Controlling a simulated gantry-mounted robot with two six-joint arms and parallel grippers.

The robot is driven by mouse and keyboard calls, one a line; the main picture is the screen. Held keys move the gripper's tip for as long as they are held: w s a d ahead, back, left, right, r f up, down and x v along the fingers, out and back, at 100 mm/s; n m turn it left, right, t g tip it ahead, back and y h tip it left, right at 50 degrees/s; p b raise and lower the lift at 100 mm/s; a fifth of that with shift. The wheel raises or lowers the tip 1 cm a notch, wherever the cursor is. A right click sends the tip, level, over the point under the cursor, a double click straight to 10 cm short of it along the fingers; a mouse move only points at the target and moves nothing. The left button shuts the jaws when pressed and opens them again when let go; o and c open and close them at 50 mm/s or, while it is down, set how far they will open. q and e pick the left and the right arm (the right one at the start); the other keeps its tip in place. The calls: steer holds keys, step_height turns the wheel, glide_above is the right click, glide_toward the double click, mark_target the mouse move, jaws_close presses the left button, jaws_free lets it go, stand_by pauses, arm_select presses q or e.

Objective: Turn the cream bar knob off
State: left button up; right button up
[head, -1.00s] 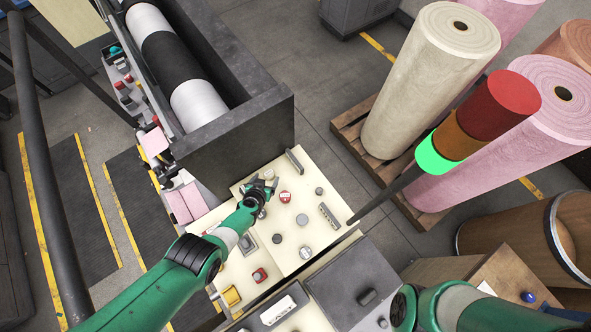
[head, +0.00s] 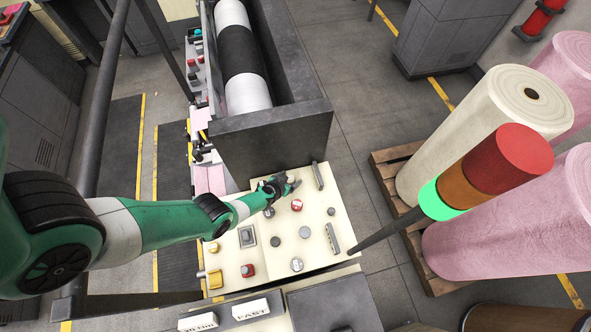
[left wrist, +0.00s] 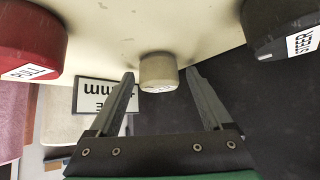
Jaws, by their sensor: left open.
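The cream knob (left wrist: 158,75) stands out from the cream control panel (head: 317,232). In the left wrist view it lies between the two spread fingers of my left gripper (left wrist: 160,76), with a visible gap to each fingertip. The gripper is open. I cannot tell how far the knob is turned. My right gripper is out of view.
In the left wrist view a red button (left wrist: 28,42) and a dark knob (left wrist: 283,28) flank the cream one, near a label plate (left wrist: 105,95). Several other controls sit on the panel, including a red-topped one (head: 297,204). A dark machine wall (head: 270,145) rises behind.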

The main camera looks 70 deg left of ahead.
arm_select(q)
jaws_close()
